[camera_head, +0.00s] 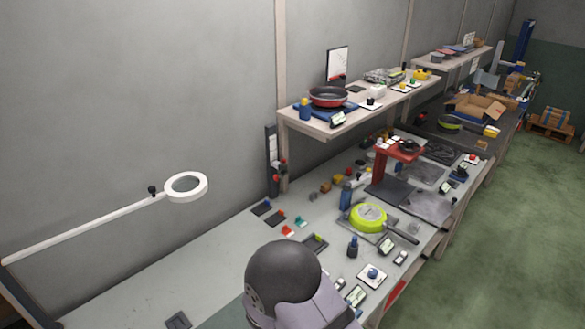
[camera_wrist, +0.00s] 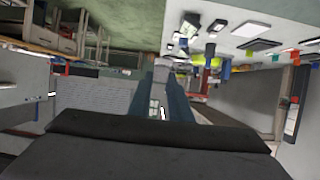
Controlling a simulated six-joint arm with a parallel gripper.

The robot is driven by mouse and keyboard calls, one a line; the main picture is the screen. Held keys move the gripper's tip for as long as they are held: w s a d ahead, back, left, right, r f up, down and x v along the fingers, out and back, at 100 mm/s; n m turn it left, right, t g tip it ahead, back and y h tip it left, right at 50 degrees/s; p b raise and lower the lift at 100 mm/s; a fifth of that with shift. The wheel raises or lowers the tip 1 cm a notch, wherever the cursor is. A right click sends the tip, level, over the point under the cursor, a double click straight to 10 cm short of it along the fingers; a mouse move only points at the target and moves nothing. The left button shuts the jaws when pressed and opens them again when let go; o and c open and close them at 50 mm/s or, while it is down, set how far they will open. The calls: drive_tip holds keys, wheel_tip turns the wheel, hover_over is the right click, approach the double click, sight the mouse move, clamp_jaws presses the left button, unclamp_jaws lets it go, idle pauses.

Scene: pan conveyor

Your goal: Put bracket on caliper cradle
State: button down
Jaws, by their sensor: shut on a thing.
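My gripper (camera_wrist: 160,100) shows in the wrist view, with its dark body across the bottom and its two blue-grey fingers close together. It is shut on a small pale grey piece (camera_wrist: 157,98), which I take as the bracket; its shape is mostly hidden between the fingers. In the head view my arm covers the bottom middle and hides the gripper. Small dark holders lie on the bench: one at the front left (camera_head: 178,320), one near the wall (camera_head: 262,208), and a tray (camera_head: 314,243) right of my arm. I cannot tell which is the caliper cradle.
A lime-green pan (camera_head: 369,217) sits on the bench (camera_head: 120,280), with a blue bottle (camera_head: 346,195) and a red stand (camera_head: 400,149) behind it. A magnifier lamp (camera_head: 186,187) reaches in from the left. A shelf (camera_head: 335,122) hangs above. The bench's left part is mostly clear.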

drive_tip(key=shift+s+d+f+m+g+h, duration=0.1)
drive_tip(key=shift+s+d+m+g+h, duration=0.35)
drive_tip(key=shift+s+m+g, duration=0.1)
